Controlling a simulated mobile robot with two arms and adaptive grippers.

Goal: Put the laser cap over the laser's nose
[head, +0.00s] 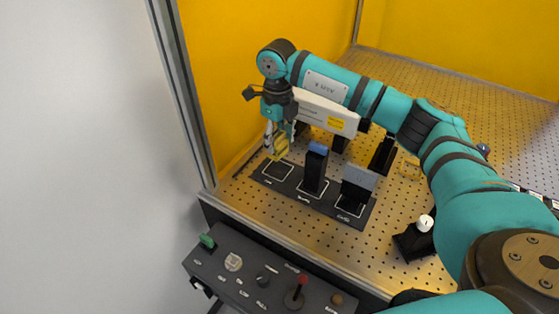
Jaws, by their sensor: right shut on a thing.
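My right gripper (279,132) points down at the left of the pegboard table and is shut on a small yellow piece with dark stripes (280,150), which looks like the laser cap. The cap is above or near the left, empty outlined spot of a black holder plate (291,188); I cannot tell whether it touches the plate. The laser looks to be the long white box with a yellow label (325,114), behind the gripper. Its nose is not clear to see; my gripper and arm cover part of the box. My left gripper is not in view.
The plate also bears a black block with a blue top (316,168) and a grey-topped block (358,185). A black piece with a white knob (424,223) stands at right. A control panel (265,278) runs along the front. Yellow walls (225,70) enclose the pegboard.

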